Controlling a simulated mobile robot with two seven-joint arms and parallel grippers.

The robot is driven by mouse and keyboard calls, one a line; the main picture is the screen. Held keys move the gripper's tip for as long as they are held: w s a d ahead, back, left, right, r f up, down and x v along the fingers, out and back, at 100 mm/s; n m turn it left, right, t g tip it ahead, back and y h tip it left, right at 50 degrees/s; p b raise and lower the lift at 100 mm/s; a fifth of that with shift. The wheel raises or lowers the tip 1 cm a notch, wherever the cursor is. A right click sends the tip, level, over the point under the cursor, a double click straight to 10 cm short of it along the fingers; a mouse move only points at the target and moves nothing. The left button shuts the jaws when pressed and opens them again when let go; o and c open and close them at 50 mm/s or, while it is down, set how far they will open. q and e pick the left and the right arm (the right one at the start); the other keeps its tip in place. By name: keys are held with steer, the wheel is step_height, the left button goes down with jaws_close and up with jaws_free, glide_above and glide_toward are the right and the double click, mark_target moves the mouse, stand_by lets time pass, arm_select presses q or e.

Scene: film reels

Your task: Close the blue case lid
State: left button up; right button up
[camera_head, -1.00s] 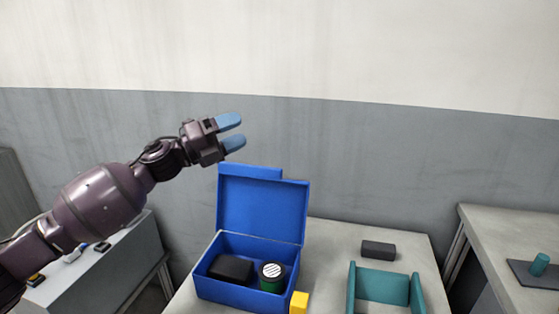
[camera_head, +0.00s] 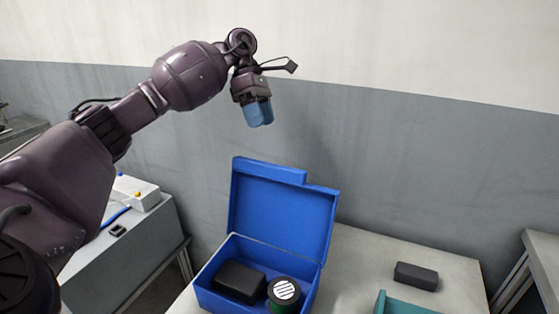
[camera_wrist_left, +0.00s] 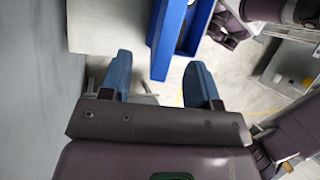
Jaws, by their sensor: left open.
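The blue case (camera_head: 210,292) sits on the table with its blue lid (camera_head: 282,208) standing open and nearly upright at the back. Inside the case lie a black block (camera_head: 240,281) and a dark green can with a striped top (camera_head: 284,290). My left gripper (camera_head: 259,113) is above the lid, pointing down, open and empty, with clear space between them. In the left wrist view the open blue fingers (camera_wrist_left: 160,85) show with the lid's edge (camera_wrist_left: 170,40) beyond and between them. My right gripper is not in view.
A dark grey block (camera_head: 416,275) and a teal tray (camera_head: 400,305) stand on the table (camera_head: 365,250) to the right of the case. A grey wall is close behind the table. A side table (camera_head: 140,240) stands at the left.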

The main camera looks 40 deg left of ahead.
mark_target(265, 163)
arm_select(q)
steer(key=shift+m+g, duration=0.3)
steer(key=shift+m, duration=0.2)
steer(key=x, duration=0.3)
steer(key=s+x, duration=0.1)
steer(key=x, duration=0.6)
steer(key=shift+s+a+f, duration=0.15)
steer(key=shift+s+f, duration=0.15)
steer(key=shift+s, duration=0.05)
jaws_close()
